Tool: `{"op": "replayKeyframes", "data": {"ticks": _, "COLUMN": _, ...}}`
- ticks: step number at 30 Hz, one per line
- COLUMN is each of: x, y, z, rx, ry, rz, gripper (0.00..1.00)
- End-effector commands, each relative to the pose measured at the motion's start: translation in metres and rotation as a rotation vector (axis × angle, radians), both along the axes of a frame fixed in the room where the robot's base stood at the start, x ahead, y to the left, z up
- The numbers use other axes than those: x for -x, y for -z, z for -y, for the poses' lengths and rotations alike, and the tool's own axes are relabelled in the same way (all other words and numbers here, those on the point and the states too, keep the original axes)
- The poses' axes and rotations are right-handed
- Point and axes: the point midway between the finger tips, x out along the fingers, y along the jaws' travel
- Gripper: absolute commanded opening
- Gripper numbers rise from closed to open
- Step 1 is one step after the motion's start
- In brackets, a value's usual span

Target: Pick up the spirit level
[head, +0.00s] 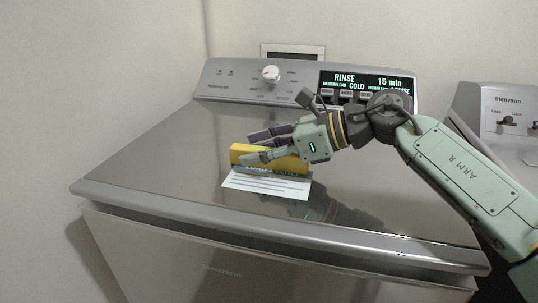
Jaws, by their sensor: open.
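A yellow block-shaped object (238,149), which looks like the spirit level, lies on the glossy lid of the washer (170,150). My gripper (249,147) reaches in from the right with its fingers apart. One finger appears on the far side of the yellow object and the other crosses in front of its near face. The gripper hides much of its right and middle part. I cannot tell whether the fingers touch it.
A white card with printed lines and a dark header (266,186) lies just in front of the yellow object. The control panel with a knob (271,74) and lit display (365,82) rises behind. A second machine (505,115) stands at right. The lid's left side is clear.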

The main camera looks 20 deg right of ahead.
Motion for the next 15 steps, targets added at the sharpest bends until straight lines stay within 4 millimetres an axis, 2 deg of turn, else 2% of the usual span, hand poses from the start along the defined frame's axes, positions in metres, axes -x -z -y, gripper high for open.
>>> {"op": "replayKeyframes", "data": {"ticks": 4, "x": 0.0001, "y": 0.0000, "z": 0.0002, "rx": 0.000, "ry": 0.000, "rz": 0.000, "gripper": 0.44}}
{"op": "replayKeyframes", "data": {"ticks": 15, "x": 0.0003, "y": -0.0002, "z": 0.0004, "rx": -0.001, "ry": 0.000, "rz": 0.001, "gripper": 0.20}}
